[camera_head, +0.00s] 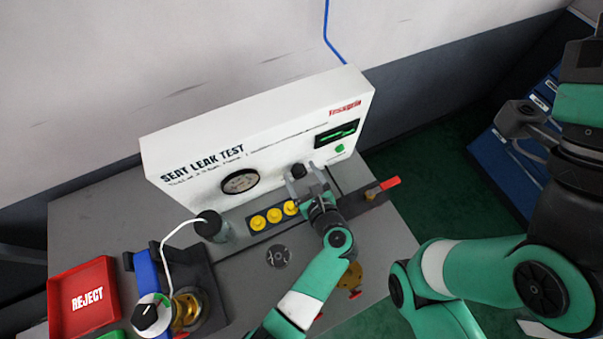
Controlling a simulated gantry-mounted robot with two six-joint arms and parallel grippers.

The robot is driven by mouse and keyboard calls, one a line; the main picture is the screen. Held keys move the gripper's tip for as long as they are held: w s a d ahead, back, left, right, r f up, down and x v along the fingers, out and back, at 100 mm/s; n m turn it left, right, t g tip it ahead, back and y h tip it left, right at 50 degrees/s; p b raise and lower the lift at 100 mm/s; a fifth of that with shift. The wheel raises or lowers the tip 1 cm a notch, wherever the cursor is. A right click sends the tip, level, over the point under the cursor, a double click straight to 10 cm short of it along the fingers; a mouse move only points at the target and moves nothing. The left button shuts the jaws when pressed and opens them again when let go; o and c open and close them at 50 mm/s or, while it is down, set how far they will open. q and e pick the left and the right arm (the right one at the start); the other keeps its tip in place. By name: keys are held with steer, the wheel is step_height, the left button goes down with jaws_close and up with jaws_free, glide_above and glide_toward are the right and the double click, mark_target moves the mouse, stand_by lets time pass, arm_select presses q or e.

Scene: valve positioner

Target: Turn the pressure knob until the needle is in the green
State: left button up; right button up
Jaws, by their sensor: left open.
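The white SEAT LEAK TEST panel (210,150) stands at the back of the grey bench. Its round dark gauge (240,181) faces me; the needle and any green band are too small to read. A black knob (298,170) on the panel's lower front, right of the gauge, appears to be the pressure knob. My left gripper (302,182) is open at this knob, its fingers close to it and partly covering it. I cannot tell whether they touch it. My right gripper (522,117) is raised at the far right, away from the panel; its jaw opening is unclear.
Several yellow caps (274,215) lie below the panel. A red-handled lever (383,187) is at the right. A dark cylinder (211,226) with a white hose, a brass-bodied device (187,308) and a red REJECT tray (84,297) are at the left.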

arm_select(q)
steer(key=shift+s+d+r+p, duration=0.15)
steer(key=shift+s+r+p, duration=0.05)
steer(key=shift+s+p, duration=0.1)
steer(key=p+v, duration=0.3)
steer(key=v, duration=0.8)
steer(key=shift+p, duration=0.3)
steer(key=shift+f, duration=0.1)
